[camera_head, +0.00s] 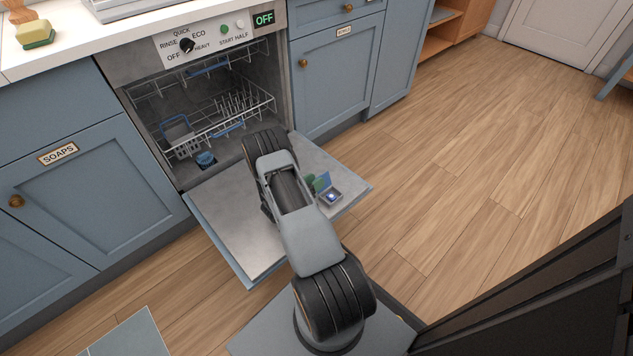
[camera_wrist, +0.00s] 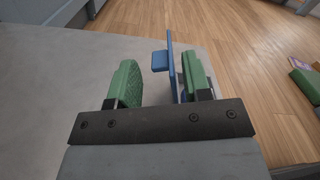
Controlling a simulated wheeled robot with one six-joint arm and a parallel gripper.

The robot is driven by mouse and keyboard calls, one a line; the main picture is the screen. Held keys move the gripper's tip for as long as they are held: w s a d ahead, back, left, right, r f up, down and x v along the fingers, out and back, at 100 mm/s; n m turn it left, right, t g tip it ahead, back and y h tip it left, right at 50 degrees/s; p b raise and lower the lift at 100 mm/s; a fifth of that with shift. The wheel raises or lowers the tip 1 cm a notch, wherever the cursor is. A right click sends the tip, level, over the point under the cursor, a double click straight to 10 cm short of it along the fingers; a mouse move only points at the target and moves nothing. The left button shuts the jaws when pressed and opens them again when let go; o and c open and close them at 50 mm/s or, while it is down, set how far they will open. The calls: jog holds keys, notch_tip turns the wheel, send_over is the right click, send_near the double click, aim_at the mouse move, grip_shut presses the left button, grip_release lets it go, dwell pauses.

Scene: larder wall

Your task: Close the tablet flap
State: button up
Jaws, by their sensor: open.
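The dishwasher door (camera_head: 235,215) hangs open and lies flat. On its right part is a small grey tablet compartment (camera_head: 338,201) with a pale blue-white tablet (camera_head: 332,196) in it. The blue tablet flap (camera_head: 325,178) stands up, open, at the compartment's edge. In the wrist view the flap (camera_wrist: 170,50) shows edge-on, with a small blue tab (camera_wrist: 159,61) on its left. My gripper (camera_wrist: 162,80), with green finger pads, is open. The flap lies between the fingers in that view, close to the right one; I cannot tell whether they touch. The arm hides part of the door in the head view.
The dishwasher racks (camera_head: 215,115) are inside the machine, with a blue item (camera_head: 206,160) low at the front. The control panel (camera_head: 205,38) is above. Blue cupboards (camera_head: 75,180) flank it. The wooden floor (camera_head: 480,180) to the right is clear.

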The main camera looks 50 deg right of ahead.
jog(key=shift+d, duration=0.6)
grip_shut()
